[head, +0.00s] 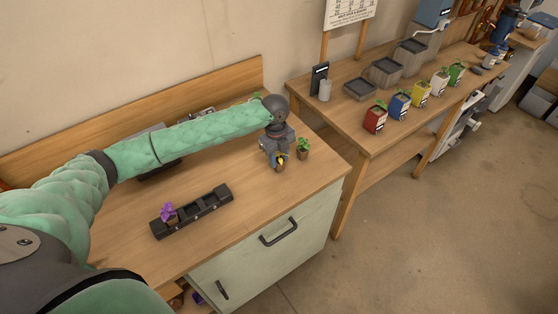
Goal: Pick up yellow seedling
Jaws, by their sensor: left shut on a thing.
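The yellow seedling (280,162) shows as a small yellow bloom over a brown pot near the right end of the wooden counter. My left gripper (277,155) points down from above and is shut on the yellow seedling. The fingers hide part of the plant. The pot is at or just above the counter; I cannot tell which. My right gripper is not in view.
A green seedling in a brown pot (303,150) stands just right of my left gripper. A black tray (190,212) with a purple seedling (168,212) lies at the counter's front. Coloured containers (400,105) stand on the right table (350,115).

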